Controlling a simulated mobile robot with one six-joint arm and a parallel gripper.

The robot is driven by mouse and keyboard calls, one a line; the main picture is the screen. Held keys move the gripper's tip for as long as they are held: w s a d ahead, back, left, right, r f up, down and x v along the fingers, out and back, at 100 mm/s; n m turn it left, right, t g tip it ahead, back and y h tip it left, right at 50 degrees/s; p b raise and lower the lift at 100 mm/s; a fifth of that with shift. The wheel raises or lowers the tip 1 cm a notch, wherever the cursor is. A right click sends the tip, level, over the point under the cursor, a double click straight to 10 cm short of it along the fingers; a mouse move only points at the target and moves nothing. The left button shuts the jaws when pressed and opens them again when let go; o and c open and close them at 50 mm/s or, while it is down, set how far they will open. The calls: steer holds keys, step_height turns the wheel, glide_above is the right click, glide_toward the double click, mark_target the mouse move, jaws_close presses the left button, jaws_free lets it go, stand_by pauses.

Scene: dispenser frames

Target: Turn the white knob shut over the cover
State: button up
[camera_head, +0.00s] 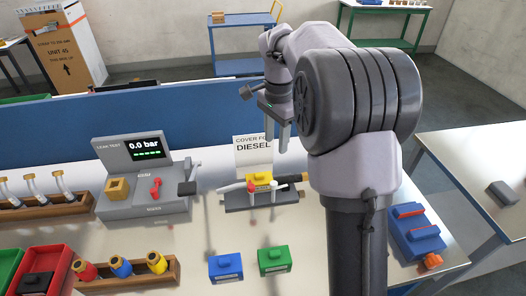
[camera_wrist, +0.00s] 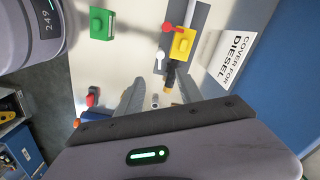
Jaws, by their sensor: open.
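A grey fixture (camera_head: 236,206) stands on the bench with a yellow cover (camera_head: 259,179) on it; the cover also shows in the wrist view (camera_wrist: 182,42). The white knob (camera_head: 274,187) is at the cover's right front, and it shows in the wrist view (camera_wrist: 160,60). A red knob (camera_head: 251,188) is to its left, also in the wrist view (camera_wrist: 168,28). My gripper (camera_head: 278,142) is open and empty, fingers pointing down, above and apart from the fixture. Its fingers (camera_wrist: 157,92) show in the wrist view near the white knob. I cannot tell how firmly the cover sits.
A sign reading "COVER FOR DIESEL" (camera_head: 254,152) stands behind the fixture. Blue (camera_head: 225,267) and green (camera_head: 274,260) blocks lie in front. A leak tester (camera_head: 142,180) stands left.

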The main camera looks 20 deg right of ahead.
mark_target(274, 183)
step_height(274, 183, down, 18)
steer(key=b, duration=0.6)
steer(key=shift+a+r, duration=0.1)
steer(key=shift+r, duration=0.15)
steer(key=shift+c, duration=0.4)
jaws_close()
